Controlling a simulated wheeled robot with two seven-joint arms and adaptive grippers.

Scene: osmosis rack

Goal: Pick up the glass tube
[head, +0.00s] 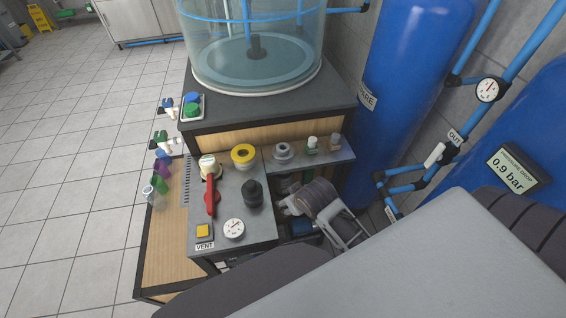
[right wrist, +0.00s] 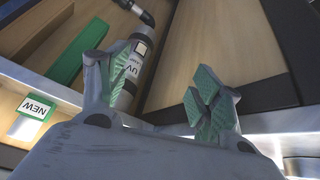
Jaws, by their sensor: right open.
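I cannot make out a clearly transparent glass tube in either view. In the right wrist view, a grey cylinder marked UV (right wrist: 139,50) with dark ends lies on a wooden surface, partly hidden behind one finger. I cannot tell whether it is the glass tube. My right gripper (right wrist: 166,88) is open, its green-padded fingers apart with nothing between them; the cylinder is beyond the left finger. In the head view my right gripper (head: 284,207) is low beside the grey bench, partly hidden by its edge. My left gripper is not in view.
A green block (right wrist: 84,52) and a NEW label (right wrist: 35,107) are near the cylinder. A clear tank (head: 252,55) and blue vessels (head: 405,90) stand behind.

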